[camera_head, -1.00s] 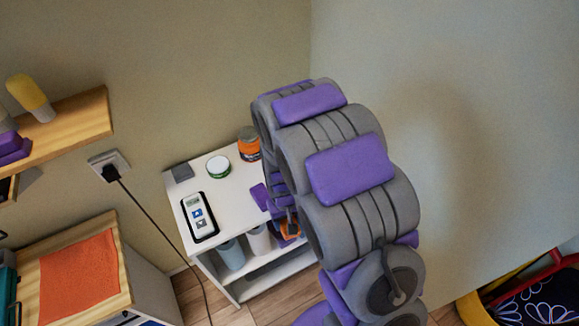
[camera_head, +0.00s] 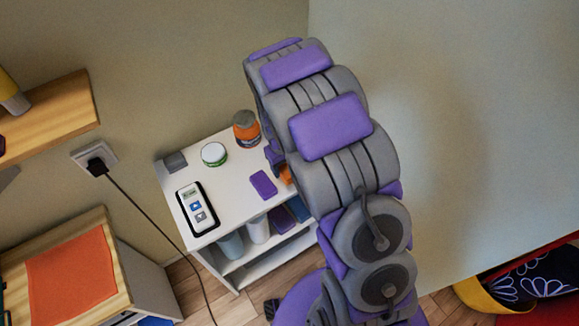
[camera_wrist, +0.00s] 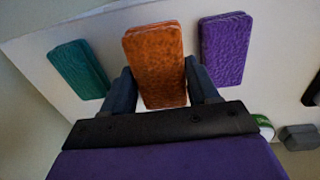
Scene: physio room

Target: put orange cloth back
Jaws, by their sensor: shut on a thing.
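The orange cloth (camera_wrist: 157,65) is a folded, textured block between the two fingers of my gripper (camera_wrist: 158,84) in the wrist view. My gripper is shut on it. The cloth is at the white trolley top (camera_wrist: 110,35), between a teal cloth (camera_wrist: 78,68) on the left and a purple cloth (camera_wrist: 223,48) on the right. I cannot tell whether it touches the top. In the head view only a small orange part (camera_head: 286,174) shows beside my arm, right of the purple cloth (camera_head: 263,184). My arm hides the teal cloth and most of my gripper there.
On the trolley stand a white device on a black tray (camera_head: 196,208), a green-and-white tub (camera_head: 214,154), an orange jar (camera_head: 246,128) and a grey block (camera_head: 175,161). A flat orange mat (camera_head: 72,277) lies on the wooden cabinet at left. A black cable hangs beside the trolley.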

